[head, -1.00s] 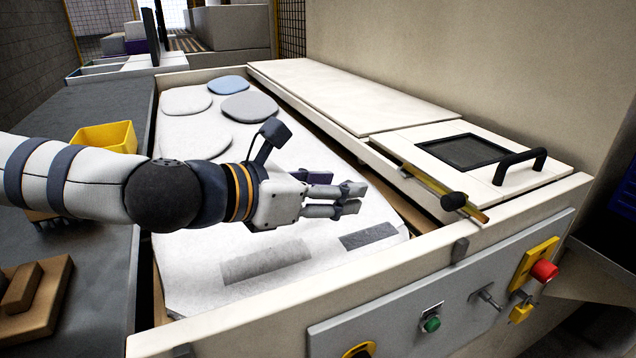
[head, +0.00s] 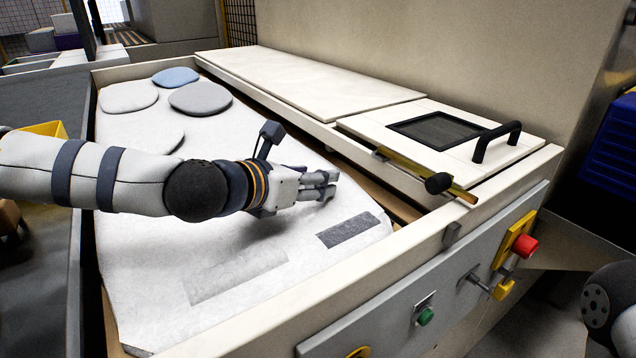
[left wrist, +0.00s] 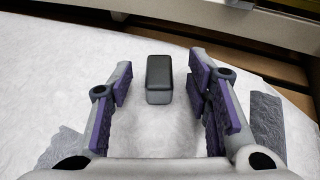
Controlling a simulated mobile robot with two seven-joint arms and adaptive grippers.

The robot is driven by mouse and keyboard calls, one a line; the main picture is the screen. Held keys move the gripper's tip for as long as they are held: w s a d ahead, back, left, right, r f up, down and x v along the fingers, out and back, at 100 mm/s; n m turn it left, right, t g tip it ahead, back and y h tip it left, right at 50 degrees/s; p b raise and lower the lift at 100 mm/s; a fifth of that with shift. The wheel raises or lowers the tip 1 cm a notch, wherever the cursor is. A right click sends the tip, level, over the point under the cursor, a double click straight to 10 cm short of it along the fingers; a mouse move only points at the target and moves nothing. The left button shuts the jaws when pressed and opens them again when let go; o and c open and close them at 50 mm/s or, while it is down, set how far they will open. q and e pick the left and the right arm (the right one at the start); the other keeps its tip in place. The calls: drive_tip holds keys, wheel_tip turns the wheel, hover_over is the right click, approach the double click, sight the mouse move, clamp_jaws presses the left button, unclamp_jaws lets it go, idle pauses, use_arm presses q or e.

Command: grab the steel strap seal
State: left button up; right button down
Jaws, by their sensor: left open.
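The steel strap seal (left wrist: 160,79) shows in the left wrist view as a small dark grey block with rounded edges. It lies on the white padded surface, between and slightly beyond the fingertips of my left gripper (left wrist: 160,92). The fingers are spread wide, with clear space on both sides of the seal and no contact seen. In the head view my left gripper (head: 328,184) is low over the white surface (head: 150,260), and I cannot make out the seal there. My right gripper is not in view.
Dark grey patches (head: 348,230) mark the white surface near the gripper. Flat round pads (head: 200,98) lie farther back. A raised frame edge and a lid with a black handle (head: 495,141) border the right. A control panel (head: 400,315) with a red button fronts the frame.

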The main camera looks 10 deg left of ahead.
use_arm(q)
clamp_jaws()
drive_tip(key=shift+r, duration=0.1)
